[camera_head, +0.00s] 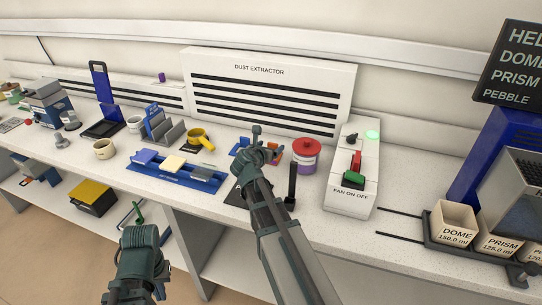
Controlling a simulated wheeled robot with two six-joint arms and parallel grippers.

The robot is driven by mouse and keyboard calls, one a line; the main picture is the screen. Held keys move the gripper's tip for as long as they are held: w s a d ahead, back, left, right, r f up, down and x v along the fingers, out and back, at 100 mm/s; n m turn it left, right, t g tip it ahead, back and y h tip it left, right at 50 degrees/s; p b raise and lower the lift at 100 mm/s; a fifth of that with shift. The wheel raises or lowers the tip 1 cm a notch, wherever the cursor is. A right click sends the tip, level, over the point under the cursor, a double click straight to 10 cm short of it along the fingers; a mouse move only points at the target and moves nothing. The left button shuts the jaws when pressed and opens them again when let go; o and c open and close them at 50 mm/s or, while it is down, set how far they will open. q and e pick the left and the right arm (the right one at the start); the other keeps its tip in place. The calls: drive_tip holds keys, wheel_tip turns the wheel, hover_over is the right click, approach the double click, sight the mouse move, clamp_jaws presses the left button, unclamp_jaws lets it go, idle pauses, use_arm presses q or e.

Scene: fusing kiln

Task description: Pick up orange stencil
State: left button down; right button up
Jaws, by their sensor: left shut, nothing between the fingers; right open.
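An orange piece (276,151), which looks like the stencil, lies on the white bench in front of the dust extractor. It is partly hidden by my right gripper (257,135). The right gripper is over the bench just left of the orange piece, with its fingers open; I cannot tell whether it touches it. My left gripper (140,240) is low in front of the bench at the left, shut and empty, away from the orange piece; its fingers are hard to make out.
A jar with a red lid (305,157) stands close right of the orange piece. A blue piece (239,147) lies left of the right gripper. A dark upright post (292,183) is in front. The fan switch box (352,180) stands right; a blue tray (160,181) lies left.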

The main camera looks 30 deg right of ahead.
sight(272, 145)
drive_tip(key=b+x, duration=0.1)
drive_tip(key=x, duration=0.2)
drive_tip(key=shift+w+d+f, duration=0.15)
drive_tip(key=shift+w+f, duration=0.05)
drive_tip(key=shift+f, duration=0.05)
drive_tip(key=shift+r, duration=0.1)
clamp_jaws()
